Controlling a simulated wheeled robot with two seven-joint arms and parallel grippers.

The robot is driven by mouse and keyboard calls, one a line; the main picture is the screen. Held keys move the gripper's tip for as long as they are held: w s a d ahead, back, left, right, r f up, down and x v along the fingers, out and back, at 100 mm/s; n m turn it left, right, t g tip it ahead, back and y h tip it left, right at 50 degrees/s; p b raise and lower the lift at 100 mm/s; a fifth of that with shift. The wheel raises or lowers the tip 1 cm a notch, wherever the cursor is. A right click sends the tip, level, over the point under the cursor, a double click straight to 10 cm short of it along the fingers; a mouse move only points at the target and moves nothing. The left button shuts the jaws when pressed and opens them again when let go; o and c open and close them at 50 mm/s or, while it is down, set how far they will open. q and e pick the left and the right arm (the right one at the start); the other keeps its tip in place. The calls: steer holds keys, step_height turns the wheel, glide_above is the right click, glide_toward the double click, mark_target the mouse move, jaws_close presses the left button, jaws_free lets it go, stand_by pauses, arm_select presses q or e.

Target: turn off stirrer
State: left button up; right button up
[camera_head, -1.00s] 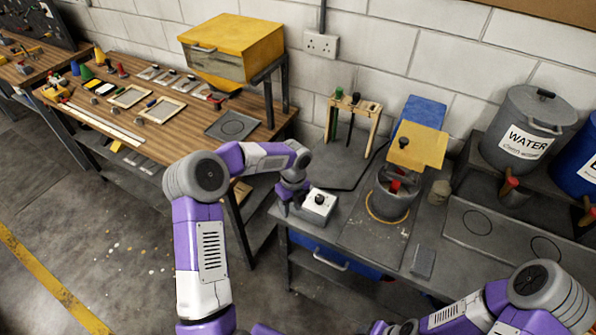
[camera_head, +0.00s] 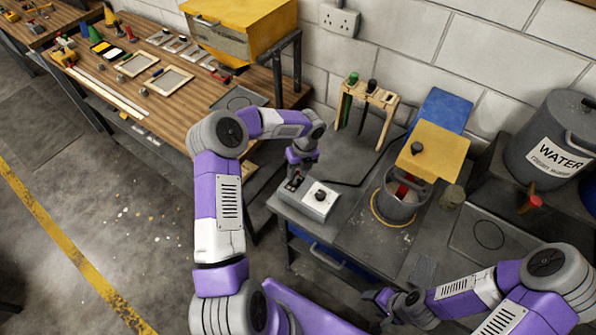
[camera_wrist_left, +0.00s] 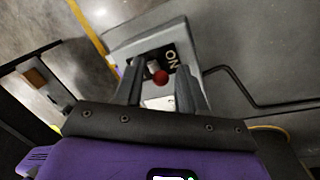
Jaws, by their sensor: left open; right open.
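The stirrer's control box (camera_head: 318,203) is a small grey box with a pale top and a black knob, at the front left of the grey bench. In the left wrist view the box (camera_wrist_left: 118,50) carries a red-tipped switch (camera_wrist_left: 160,77) beside a black "ON" label (camera_wrist_left: 171,57). My left gripper (camera_head: 294,181) is open over the box's left end, its fingers on either side of the switch in the wrist view; contact cannot be told. The stirrer pot (camera_head: 400,208) stands right of the box under a yellow top (camera_head: 435,150). My right gripper (camera_head: 382,299) is open at the bench's front, away from the box.
A wooden rack (camera_head: 366,98) with several tools stands behind the box. A black cable runs from the box across the bench. A grey WATER container (camera_head: 550,140) is at the right. A wooden table (camera_head: 190,110) with frames stands at the left.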

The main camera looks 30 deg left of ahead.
mark_target(295, 179)
arm_select(q)
steer(key=shift+f, duration=0.45)
steer(key=shift+c, duration=0.4)
jaws_close()
steer(key=shift+s, duration=0.1)
steer(key=shift+s+t+b, duration=0.1)
steer(key=shift+t+b, duration=0.5)
steer(key=shift+b, duration=0.15)
steer(key=s+t+b, duration=0.1)
steer(key=t+b, duration=0.1)
steer(key=b, duration=0.3)
steer(key=s+t+b, duration=0.1)
steer(key=t+b, duration=0.2)
steer(key=b, duration=0.3)
steer(key=t+b, duration=0.3)
steer(key=b, duration=0.2)
steer(key=shift+s+a+h, duration=0.1)
steer(key=shift+s+h, duration=0.2)
steer(key=shift+s, duration=0.1)
steer(key=shift+s+r+t+b, duration=0.15)
steer(key=shift+t+b, duration=0.35)
steer(key=shift+b, duration=0.95)
